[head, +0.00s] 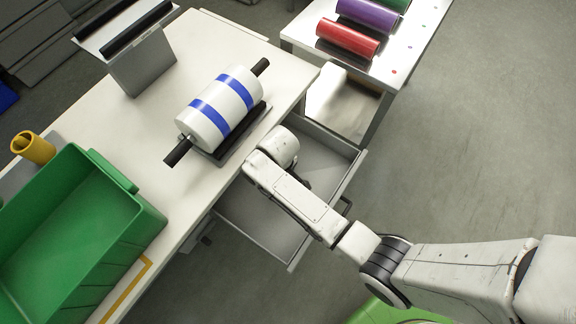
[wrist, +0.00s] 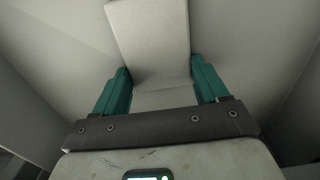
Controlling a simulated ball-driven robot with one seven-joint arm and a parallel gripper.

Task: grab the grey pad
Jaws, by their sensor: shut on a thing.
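The grey pad (wrist: 150,40) is a pale grey block in the wrist view, reaching away from between the fingers. My gripper (wrist: 160,72) has teal fingers, one against each side of the pad, and is shut on it. In the head view my wrist is over the open grey drawer (head: 262,222), and it hides the fingers and the pad. The drawer's grey inside surrounds the pad in the wrist view. I cannot tell whether the pad touches the drawer floor.
The white table (head: 72,118) carries a white roll with blue bands (head: 222,105), a green bin (head: 75,225), a yellow cylinder (head: 34,147) and a grey stand (head: 142,70). A side table (head: 398,55) holds coloured rolls. Open floor lies right of the drawer.

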